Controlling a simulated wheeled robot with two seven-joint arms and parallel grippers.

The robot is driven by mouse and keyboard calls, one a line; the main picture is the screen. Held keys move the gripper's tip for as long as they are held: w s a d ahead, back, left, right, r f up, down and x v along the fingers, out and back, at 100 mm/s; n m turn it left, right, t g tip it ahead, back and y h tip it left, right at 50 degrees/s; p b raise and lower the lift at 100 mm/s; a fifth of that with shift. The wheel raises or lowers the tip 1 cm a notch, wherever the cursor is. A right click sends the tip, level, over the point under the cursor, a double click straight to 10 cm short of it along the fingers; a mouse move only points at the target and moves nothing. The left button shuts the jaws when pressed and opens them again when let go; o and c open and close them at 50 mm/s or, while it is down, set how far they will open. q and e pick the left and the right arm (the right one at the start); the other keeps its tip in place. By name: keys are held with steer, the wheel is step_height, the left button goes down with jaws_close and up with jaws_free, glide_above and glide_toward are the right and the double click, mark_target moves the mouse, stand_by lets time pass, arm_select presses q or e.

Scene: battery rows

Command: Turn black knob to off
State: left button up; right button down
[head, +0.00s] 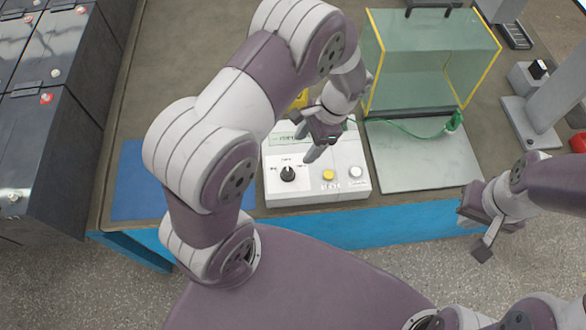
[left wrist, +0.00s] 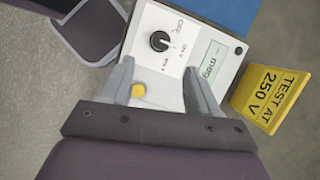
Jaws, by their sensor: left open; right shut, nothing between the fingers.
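The black knob (head: 288,174) is on the front left of a white tester box (head: 325,188), on a dial plate with printed labels. It also shows in the left wrist view (left wrist: 159,41), beyond my fingertips and between their directions, with an OFF label near it. Its exact pointing is too small to tell. My left gripper (head: 308,142) is open and empty above the box, up and right of the knob in the head view and not touching it. It also shows in the left wrist view (left wrist: 163,78). My right gripper (head: 476,232) is shut and empty, off the table's front edge at right.
A yellow button (head: 328,175) and a white button (head: 355,172) sit right of the knob. A yellow sign (left wrist: 268,97) reads TEST AT 250 V. A blue mat (head: 135,185) lies left; a clear yellow-edged case (head: 425,70) stands behind a grey plate (head: 425,165).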

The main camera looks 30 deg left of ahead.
mark_target(289, 170)
arm_select(q)
steer(key=x, duration=1)
steer(key=shift+f+p, duration=0.4)
steer(key=shift+f, duration=0.05)
steer(key=shift+a+f, duration=0.15)
steer(key=shift+f, duration=0.2)
steer(key=c, duration=1)
steer(key=shift+c, duration=0.2)
steer(key=shift+n, duration=0.4)
steer(key=n+h, duration=0.1)
steer(key=n, duration=0.2)
steer(key=n+g+h, duration=0.1)
steer(key=n, duration=0.1)
steer(key=shift+w+a+n, duration=0.1)
steer(key=shift+a+n, duration=0.05)
steer(key=shift+n, duration=0.25)
steer(key=n+h, duration=0.1)
steer(key=n, duration=0.1)
steer(key=n+h, duration=0.1)
steer(key=n, duration=0.2)
steer(key=shift+w+a+r, duration=0.1)
steer(key=shift+a, duration=0.1)
steer(key=shift+n, duration=0.4)
